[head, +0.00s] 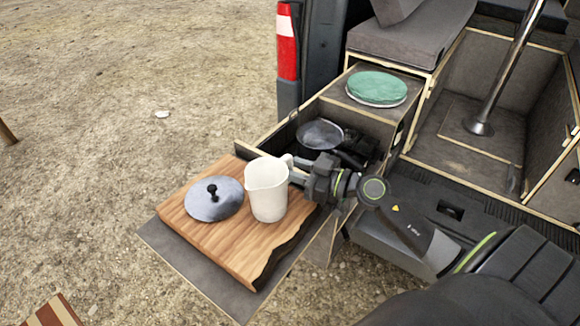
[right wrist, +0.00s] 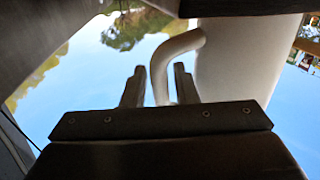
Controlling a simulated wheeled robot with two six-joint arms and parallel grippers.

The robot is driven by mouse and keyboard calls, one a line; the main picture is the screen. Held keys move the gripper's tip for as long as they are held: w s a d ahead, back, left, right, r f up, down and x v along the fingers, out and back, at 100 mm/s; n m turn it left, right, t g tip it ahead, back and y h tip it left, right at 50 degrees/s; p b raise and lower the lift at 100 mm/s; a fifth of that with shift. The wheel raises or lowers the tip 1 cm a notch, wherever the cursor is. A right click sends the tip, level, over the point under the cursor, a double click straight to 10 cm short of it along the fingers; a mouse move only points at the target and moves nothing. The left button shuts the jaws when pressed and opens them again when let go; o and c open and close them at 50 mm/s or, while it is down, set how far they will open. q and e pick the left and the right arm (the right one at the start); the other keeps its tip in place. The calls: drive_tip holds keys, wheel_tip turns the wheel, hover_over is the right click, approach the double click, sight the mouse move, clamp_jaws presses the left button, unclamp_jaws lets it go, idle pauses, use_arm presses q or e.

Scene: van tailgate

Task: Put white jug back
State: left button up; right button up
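The white jug (head: 267,192) stands upright over the wooden board (head: 232,246) in the head view. I cannot tell whether its base touches the board. My right gripper (head: 300,176) reaches its handle from the right. The jug's body (right wrist: 235,60) is to the right there. My left gripper is not in view.
A grey lid with a black knob (head: 215,198) lies on the board left of the jug. Behind is an open drawer (head: 262,150) holding a dark pan (head: 320,134). Green-topped plates (head: 376,87) sit on the cabinet. The van's tail light (head: 287,42) is at the back.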

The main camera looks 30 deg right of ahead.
drive_tip(key=shift+o, duration=0.9)
drive_tip(key=shift+r, duration=0.1)
drive_tip(key=v, duration=1.2)
drive_tip(key=shift+b, duration=0.35)
